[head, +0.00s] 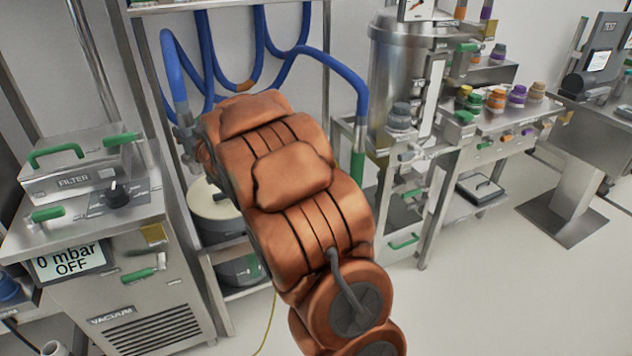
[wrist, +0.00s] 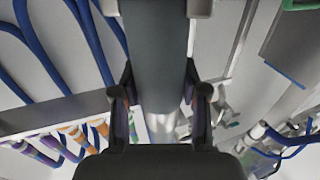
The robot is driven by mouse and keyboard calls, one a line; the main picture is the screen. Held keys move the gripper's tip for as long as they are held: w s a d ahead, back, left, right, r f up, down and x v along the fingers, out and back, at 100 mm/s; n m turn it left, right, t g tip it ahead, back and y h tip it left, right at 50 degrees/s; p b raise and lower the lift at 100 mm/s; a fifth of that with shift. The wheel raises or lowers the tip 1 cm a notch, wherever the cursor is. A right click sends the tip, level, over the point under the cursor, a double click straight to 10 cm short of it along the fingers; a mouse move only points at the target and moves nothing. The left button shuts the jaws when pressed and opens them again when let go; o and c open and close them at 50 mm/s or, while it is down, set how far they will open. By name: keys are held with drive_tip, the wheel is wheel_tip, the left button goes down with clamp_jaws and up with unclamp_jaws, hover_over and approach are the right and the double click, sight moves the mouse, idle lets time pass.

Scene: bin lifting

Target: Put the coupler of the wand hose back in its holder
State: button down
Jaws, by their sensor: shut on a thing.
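The coupler (wrist: 155,50) shows in the wrist view as a grey cylinder with a bright metal part lower down. My gripper (wrist: 164,105) has one finger on each side of it and is shut on it. In the head view my arm hides most of the gripper. A metal fitting (head: 184,122) shows at the end of a blue hose (head: 172,70), just left of my arm's far end. I cannot make out which part is the coupler's holder, or whether the coupler touches it.
Several blue hoses (head: 206,50) hang in loops from a metal frame; one ends in a green sleeve (head: 357,166). A vacuum unit (head: 135,285) stands at left, with a filter box (head: 72,165) on top. A steel tank (head: 396,65) and bottle bench stand right. Floor (head: 480,290) is clear at lower right.

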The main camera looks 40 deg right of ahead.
drive_tip(key=s+d+f+h+b, duration=0.1)
drive_tip(key=s+d+f+b, duration=0.45)
drive_tip(key=d, duration=0.45)
drive_tip(key=s+d+f+m+b, duration=0.1)
drive_tip(key=s+d+f+b, duration=0.5)
drive_tip(key=d, duration=0.4)
drive_tip(key=s+d+f+h+b, duration=0.1)
drive_tip(key=s+d+f+b, duration=0.5)
drive_tip(key=d, duration=0.4)
wheel_tip(320, 180, down, 6)
drive_tip(key=b, duration=0.3)
drive_tip(key=shift+w+d+f, duration=0.2)
drive_tip(key=shift+f, duration=0.05)
drive_tip(key=shift+r+p, duration=0.25)
drive_tip(key=shift+p, duration=0.1)
drive_tip(key=shift+f, duration=0.25)
drive_tip(key=shift+f, duration=1.35)
drive_tip(key=shift+f+b, duration=0.1)
drive_tip(key=shift+b, duration=0.2)
